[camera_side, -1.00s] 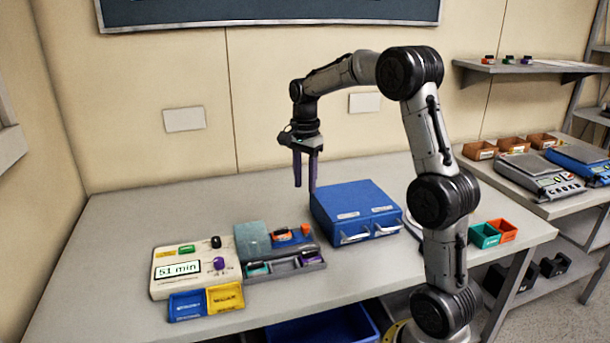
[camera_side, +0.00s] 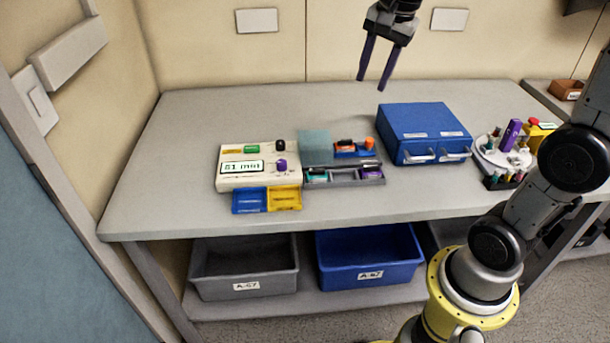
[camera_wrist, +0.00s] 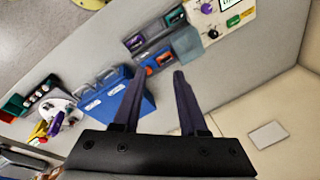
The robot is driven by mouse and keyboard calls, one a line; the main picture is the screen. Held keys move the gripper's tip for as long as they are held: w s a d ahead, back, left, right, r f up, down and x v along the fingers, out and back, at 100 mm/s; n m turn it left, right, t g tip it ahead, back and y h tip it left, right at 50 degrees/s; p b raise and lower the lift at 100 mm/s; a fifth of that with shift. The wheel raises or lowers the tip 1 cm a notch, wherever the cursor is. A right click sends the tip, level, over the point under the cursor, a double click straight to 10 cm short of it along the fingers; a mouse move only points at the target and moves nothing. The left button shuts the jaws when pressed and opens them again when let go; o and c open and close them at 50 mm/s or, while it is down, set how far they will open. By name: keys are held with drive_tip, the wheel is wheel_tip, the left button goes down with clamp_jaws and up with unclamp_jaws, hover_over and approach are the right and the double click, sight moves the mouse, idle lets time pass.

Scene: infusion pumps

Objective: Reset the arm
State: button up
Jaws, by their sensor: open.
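My gripper (camera_side: 372,84) hangs open and empty above the back edge of the table, with its two dark purple fingers pointing down. The blue two-drawer box (camera_side: 424,136) stands below and to the right of it. In the wrist view my gripper (camera_wrist: 158,75) shows its fingers apart with nothing between them, and one finger overlaps the blue box (camera_wrist: 96,104). The upper part of my arm is cut off by the top of the side view.
The pump device (camera_side: 242,182) with a lit display, blue bin (camera_side: 249,200) and yellow bin (camera_side: 285,198) stand left. A grey parts tray (camera_side: 345,181) is beside it. A round white tray (camera_side: 484,146) with small items stands right. The table's left end is clear.

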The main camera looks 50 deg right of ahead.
drive_tip(key=s+a+f+n+t, duration=0.1)
drive_tip(key=s+a+n+t, duration=0.1)
drive_tip(key=s+a+n, duration=0.75)
drive_tip(key=s+f+n+t, duration=0.1)
drive_tip(key=s+f+n, duration=0.5)
drive_tip(key=shift+d+f+n+y, duration=0.15)
drive_tip(key=shift+d+n+y, duration=0.15)
drive_tip(key=shift+n+y, duration=0.1)
